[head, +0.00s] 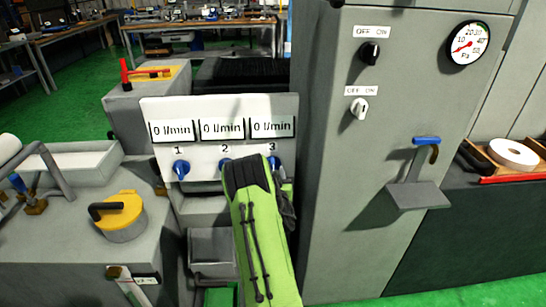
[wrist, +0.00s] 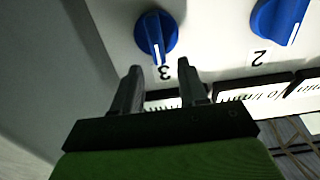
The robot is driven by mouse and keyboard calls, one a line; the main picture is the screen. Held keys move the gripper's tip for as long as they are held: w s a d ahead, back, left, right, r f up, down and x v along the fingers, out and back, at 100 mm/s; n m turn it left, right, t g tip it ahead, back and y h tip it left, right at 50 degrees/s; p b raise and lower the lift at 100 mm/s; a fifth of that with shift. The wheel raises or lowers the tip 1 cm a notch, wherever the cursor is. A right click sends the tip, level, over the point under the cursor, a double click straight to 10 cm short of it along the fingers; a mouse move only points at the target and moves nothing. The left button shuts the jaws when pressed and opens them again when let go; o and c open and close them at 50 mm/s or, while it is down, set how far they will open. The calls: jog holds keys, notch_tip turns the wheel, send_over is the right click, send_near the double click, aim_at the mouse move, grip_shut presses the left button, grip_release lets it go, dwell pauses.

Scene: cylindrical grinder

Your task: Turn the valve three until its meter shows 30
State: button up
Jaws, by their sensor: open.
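Valve three is a blue knob (head: 274,162) under the label 3 on a light grey panel (head: 210,105). Its meter (head: 272,127) reads 0 l/min. In the wrist view, which is upside down, the valve three knob (wrist: 156,37) has a white pointer line and lies just beyond my fingertips. My gripper (wrist: 159,69) is open and empty, with its two fingers apart and the label 3 between them. In the head view my green arm partly covers the area below valve three, and my fingertips are hidden.
Valve two (head: 226,165) and valve one (head: 181,169) are blue knobs to the left, their meters also at 0 l/min. A tall grey cabinet (head: 340,200) with OFF/ON switches stands close on the right. A yellow lidded part (head: 121,212) sits at the left.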

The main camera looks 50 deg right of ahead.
aim_at(273, 166)
jog(key=x, duration=0.4)
jog(key=shift+w+d+f, duration=0.1)
jog(key=shift+d, duration=0.05)
jog(key=shift+c, duration=0.4)
grip_shut()
